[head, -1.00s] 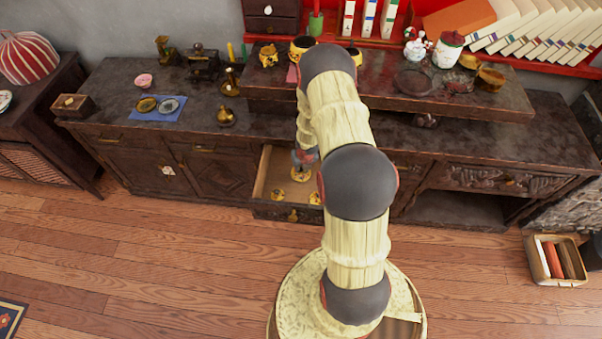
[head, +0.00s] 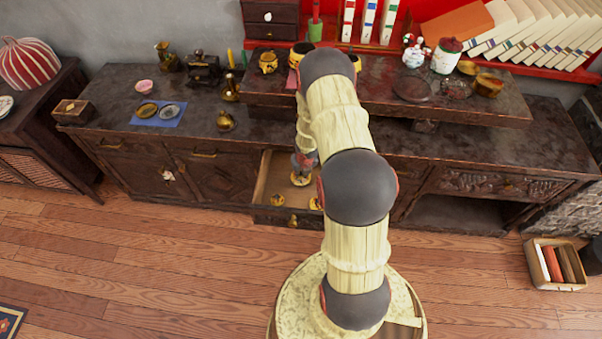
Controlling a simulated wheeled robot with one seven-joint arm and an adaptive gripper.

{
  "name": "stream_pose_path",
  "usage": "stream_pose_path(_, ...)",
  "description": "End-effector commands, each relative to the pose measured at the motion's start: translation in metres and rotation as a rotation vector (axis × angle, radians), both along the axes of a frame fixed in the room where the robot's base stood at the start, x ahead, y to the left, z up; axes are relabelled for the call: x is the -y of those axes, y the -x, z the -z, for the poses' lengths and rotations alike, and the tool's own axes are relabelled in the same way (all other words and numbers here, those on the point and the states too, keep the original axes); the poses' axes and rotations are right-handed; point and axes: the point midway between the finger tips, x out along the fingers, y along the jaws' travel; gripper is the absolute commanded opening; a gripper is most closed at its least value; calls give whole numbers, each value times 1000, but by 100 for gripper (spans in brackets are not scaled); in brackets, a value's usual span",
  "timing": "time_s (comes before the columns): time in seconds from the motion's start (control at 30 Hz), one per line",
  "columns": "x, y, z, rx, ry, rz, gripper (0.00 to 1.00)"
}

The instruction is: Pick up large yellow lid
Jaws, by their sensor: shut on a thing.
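An open drawer (head: 263,187) of the dark wooden cabinet holds several yellow lids. The large yellow lid (head: 301,180) is at the drawer's back right, right under my gripper (head: 302,171). My gripper points down into the drawer and is shut on this lid. Its fingers are small and partly hidden, so the exact hold is hard to see. A smaller yellow lid (head: 277,200) lies at the front left of the drawer. Another yellow lid (head: 315,203) lies at the front right, partly hidden by my arm.
The cabinet top (head: 110,95) carries a blue cloth (head: 158,121) with two small dishes, brass pots (head: 226,121) and a pink bowl (head: 145,87). A raised shelf (head: 480,112) with yellow pots stands behind my arm. A book box (head: 558,264) sits on the floor at right.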

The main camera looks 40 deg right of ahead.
Motion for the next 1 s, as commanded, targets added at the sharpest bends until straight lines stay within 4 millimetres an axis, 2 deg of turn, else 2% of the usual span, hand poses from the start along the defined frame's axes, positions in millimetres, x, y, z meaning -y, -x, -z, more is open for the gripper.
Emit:
stream_pose_path(0.17,0,0,-26,1,1,-1,0)
stream_pose_path(0.33,-6,18,-46,1,1,1,0)
stream_pose_path(0.53,-16,47,-84,2,2,1,0)
stream_pose_path(1.0,-38,111,-111,1,0,0,0)
